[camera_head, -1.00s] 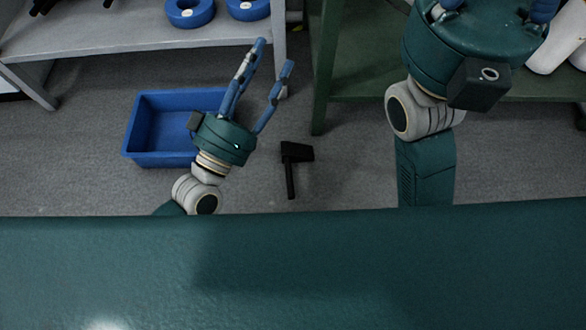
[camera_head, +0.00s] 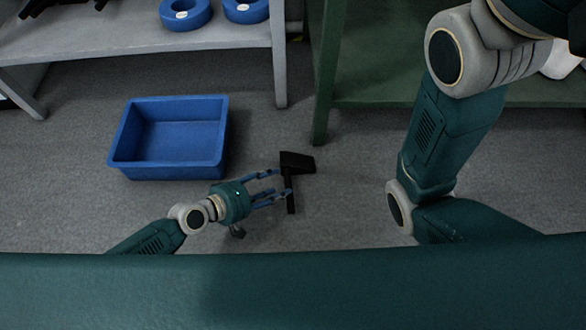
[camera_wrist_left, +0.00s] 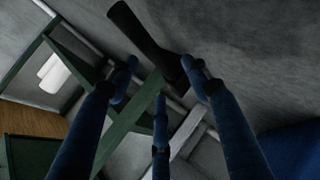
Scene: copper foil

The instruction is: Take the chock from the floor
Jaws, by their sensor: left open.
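The chock (camera_head: 297,161) is a black wedge block with a straight black handle, lying on the grey floor; the handle points toward the bottom of the head view. My left gripper (camera_head: 282,184), with blue fingers, is open beside the handle, and a fingertip overlaps it in the picture. In the left wrist view the chock (camera_wrist_left: 150,38) lies across the top, beyond the spread fingers (camera_wrist_left: 160,85); I cannot tell whether they touch it. My right arm stands at the right of the head view, its fingers out of the picture.
An empty blue bin (camera_head: 172,140) stands on the floor left of the chock. A grey table (camera_head: 140,38) with blue rings (camera_head: 186,14) is at the upper left. A green table (camera_head: 380,85) has its leg just above the chock. The floor around the chock is clear.

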